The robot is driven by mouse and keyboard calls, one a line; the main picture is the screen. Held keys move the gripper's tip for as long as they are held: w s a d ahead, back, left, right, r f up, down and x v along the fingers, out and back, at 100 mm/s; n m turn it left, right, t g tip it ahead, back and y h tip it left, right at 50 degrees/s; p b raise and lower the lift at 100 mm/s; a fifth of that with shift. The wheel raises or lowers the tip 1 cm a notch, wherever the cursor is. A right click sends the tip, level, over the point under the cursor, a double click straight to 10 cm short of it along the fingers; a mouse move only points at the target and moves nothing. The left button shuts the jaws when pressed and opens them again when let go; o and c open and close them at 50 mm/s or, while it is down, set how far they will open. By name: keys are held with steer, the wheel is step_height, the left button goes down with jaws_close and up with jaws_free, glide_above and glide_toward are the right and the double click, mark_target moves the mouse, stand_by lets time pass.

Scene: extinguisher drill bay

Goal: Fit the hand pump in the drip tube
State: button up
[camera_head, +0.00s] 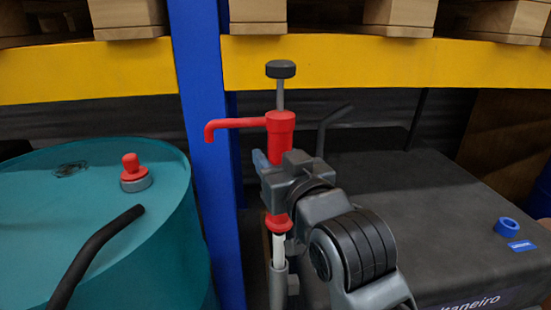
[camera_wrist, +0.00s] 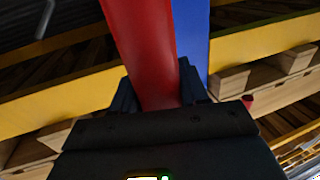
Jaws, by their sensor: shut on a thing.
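The hand pump (camera_head: 280,128) is upright, with a red body, a spout pointing left and a black knob on a grey rod. My gripper (camera_head: 270,168) is shut on its red body. In the wrist view the red body (camera_wrist: 143,45) rises between the dark fingers (camera_wrist: 158,100). Below my gripper show a red collar and a pale tube (camera_head: 279,250). The pale tube meets the top of a grey upright tube, likely the drip tube (camera_head: 278,287). Whether it is inside or just in front I cannot tell. My arm hides part of this area.
A teal drum (camera_head: 100,230) with a red-capped bung (camera_head: 132,172) stands at left. A blue post (camera_head: 205,130) and yellow beam (camera_head: 350,62) are close behind the pump. A dark box-like surface (camera_head: 420,200) at right carries a blue ring (camera_head: 508,227).

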steer(key=shift+f+b, duration=2.65)
steer(key=shift+f, duration=1.8)
stand_by(3.5)
